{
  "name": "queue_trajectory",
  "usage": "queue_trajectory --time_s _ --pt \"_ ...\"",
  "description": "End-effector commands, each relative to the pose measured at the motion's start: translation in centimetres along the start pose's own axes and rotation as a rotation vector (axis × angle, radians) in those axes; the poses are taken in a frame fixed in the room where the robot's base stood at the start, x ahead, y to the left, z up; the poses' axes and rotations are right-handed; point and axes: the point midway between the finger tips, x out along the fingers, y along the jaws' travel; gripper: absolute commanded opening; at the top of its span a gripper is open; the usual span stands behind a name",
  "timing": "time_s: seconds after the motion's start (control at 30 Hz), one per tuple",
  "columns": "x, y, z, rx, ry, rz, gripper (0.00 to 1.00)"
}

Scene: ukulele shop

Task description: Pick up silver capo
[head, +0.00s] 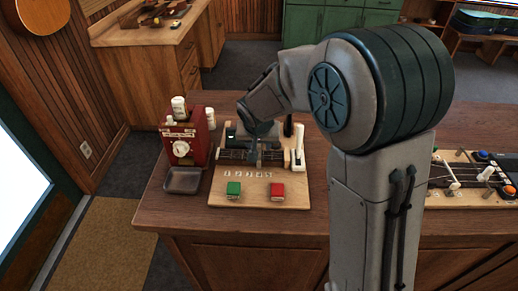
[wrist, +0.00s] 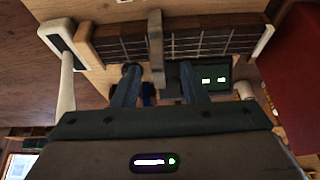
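The silver capo (wrist: 156,45) is a grey upright bar across a short ukulele neck (wrist: 205,41) with a dark fretboard in the wrist view. The fingertips point toward the neck, one to each side of the capo's line, and I see no contact with the capo. In the head view my gripper (head: 259,150) is over the neck fixture on the wooden board (head: 257,202), and my arm partly hides the neck and capo.
A white lever (head: 298,147) stands right of the neck. Another board (head: 450,197) lies at right.

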Motion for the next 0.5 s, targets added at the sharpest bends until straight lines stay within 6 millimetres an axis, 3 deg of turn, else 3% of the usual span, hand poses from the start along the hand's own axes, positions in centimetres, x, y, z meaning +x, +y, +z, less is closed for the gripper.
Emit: queue_trajectory --time_s 0.2,0.43,0.47,0.5 --pt "1.8 0.1 -0.1 0.001 0.000 0.001 0.39" --pt "2.0 0.1 -0.1 0.001 0.001 0.001 0.39" --pt "2.0 0.1 -0.1 0.001 0.001 0.001 0.36" --pt "2.0 0.1 -0.1 0.001 0.001 0.001 0.25"
